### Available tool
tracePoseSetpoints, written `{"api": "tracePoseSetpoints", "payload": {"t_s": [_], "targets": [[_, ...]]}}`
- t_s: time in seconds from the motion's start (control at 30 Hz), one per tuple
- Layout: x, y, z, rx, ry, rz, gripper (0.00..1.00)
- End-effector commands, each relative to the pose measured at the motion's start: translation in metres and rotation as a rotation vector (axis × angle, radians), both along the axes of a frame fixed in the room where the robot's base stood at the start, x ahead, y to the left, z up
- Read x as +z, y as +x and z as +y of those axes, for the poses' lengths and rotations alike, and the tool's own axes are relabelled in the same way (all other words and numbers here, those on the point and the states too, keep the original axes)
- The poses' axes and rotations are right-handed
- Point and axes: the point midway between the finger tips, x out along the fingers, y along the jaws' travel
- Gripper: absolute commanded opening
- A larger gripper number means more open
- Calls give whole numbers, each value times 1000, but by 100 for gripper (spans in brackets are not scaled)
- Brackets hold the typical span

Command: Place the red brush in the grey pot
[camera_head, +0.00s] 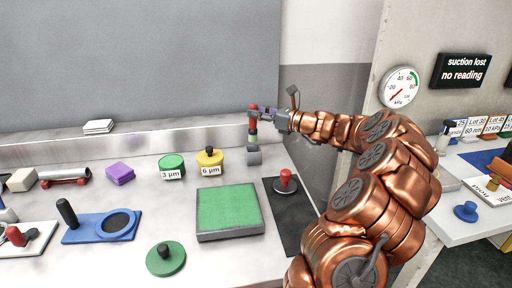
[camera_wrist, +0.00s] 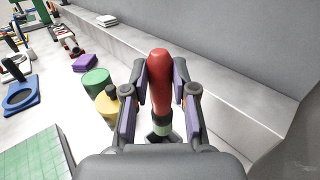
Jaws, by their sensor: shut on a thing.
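The red brush (camera_head: 253,121) stands about upright in my gripper (camera_head: 262,113), which is shut on its red handle. In the wrist view the red handle (camera_wrist: 159,80) rises between the two purple-padded fingers (camera_wrist: 160,102). A pale green band (camera_wrist: 163,129) shows below the handle. The grey pot (camera_head: 254,157) is on the bench by the back ledge, directly below the brush in the head view. The brush's lower end meets the pot's top in the picture. I cannot tell whether its tip is inside the pot or just above it.
A yellow 6 µm pot (camera_head: 210,162) and a green 3 µm pot (camera_head: 171,166) stand left of the grey pot. A green-topped block (camera_head: 228,210) lies in front. A red-knobbed piece (camera_head: 286,181) sits on a dark mat (camera_head: 291,220) at right. A purple block (camera_head: 120,172) is farther left.

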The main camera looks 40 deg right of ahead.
Motion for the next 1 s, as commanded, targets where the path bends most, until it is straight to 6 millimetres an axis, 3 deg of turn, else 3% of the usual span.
{"api": "tracePoseSetpoints", "payload": {"t_s": [0.13, 0.37, 0.63, 1.0], "targets": [[-26, 0, 0, -1, 4, 3, 0], [-42, 0, 0, 0, 3, 3, 0], [-72, 0, 1, 1, 3, 3, 0], [-76, 0, 1, 0, 1, 0, 0]]}}
